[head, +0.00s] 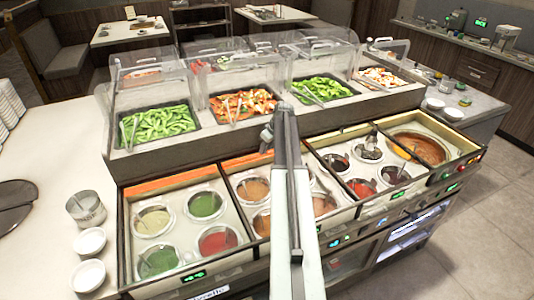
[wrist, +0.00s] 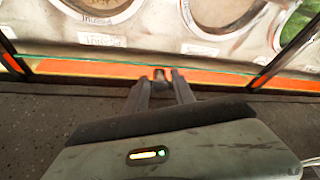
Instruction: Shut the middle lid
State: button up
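The sauce counter has several bays side by side, their round wells uncovered. An orange strip runs along the back of the bays, seen on the left bay (head: 175,183); I cannot tell whether it is a lid's edge. The middle lid is not clearly distinguishable. My gripper (head: 266,138) is at the back of the bay left of centre, and my arm hides part of the middle. In the wrist view, my gripper (wrist: 160,77) has its two fingers apart at the orange strip (wrist: 90,69). A small dark brown piece (wrist: 159,74) shows between the fingertips; contact is unclear.
Food pans with clear raised covers stand behind the wells, such as green vegetables (head: 158,123) and an orange-red dish (head: 243,104). White bowls (head: 89,242) and a metal cup (head: 86,208) sit on the left counter. Open floor (head: 480,220) lies to the right.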

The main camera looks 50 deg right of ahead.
jog(key=shift+r, duration=0.1)
grip_shut()
dwell(1.2)
